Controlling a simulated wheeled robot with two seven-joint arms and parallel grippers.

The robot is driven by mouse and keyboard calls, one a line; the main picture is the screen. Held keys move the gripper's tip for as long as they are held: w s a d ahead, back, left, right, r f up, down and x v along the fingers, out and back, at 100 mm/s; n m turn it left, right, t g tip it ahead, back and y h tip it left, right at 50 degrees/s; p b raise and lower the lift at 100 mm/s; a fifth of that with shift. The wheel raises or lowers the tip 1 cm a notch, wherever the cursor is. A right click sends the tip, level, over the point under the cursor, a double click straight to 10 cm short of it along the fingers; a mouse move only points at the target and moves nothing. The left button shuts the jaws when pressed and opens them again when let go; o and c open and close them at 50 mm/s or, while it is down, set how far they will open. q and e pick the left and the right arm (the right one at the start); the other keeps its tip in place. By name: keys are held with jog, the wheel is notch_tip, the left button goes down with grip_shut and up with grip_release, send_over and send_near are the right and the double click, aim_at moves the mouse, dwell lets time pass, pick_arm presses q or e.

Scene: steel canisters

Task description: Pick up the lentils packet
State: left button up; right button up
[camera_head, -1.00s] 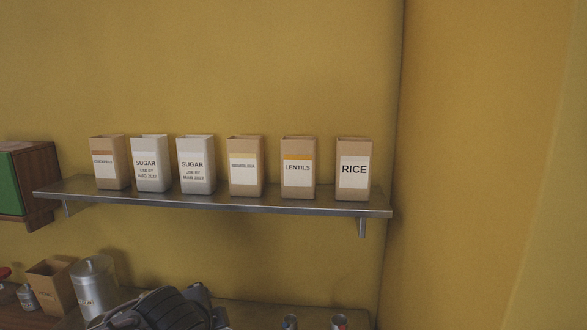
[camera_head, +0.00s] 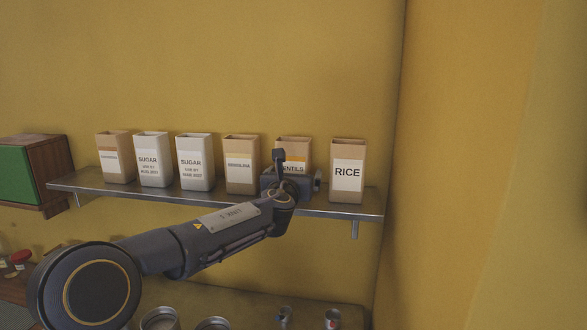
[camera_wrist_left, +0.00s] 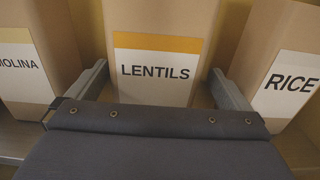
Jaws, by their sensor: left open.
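The lentils packet (camera_head: 292,144) is a brown paper packet with a white label and an orange band. It stands upright on the steel wall shelf (camera_head: 223,201), between the semolina and rice packets. My left gripper (camera_head: 296,164) is in front of it and hides its lower part in the head view. In the left wrist view the lentils packet (camera_wrist_left: 156,70) is straight ahead. The open left gripper (camera_wrist_left: 160,82) has one finger at each side of the packet. I cannot tell how deep the fingers reach. My right gripper is not in view.
The rice packet (camera_head: 347,172) stands close on the right, the semolina packet (camera_head: 241,166) on the left. Two white sugar packets (camera_head: 153,160) (camera_head: 194,162) and another brown packet (camera_head: 115,158) stand further left. A green-fronted wooden cabinet (camera_head: 50,165) is at far left. Cans (camera_head: 332,319) stand below.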

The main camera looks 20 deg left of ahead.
aim_at(295, 168)
pick_arm(q)
jog(key=p+x, duration=0.1)
jog(key=x, duration=0.3)
jog(key=shift+a+p, duration=0.2)
jog(key=shift+p, duration=0.1)
jog(key=c, duration=1.1)
jog(key=shift+r, duration=0.1)
jog(key=shift+c, duration=1)
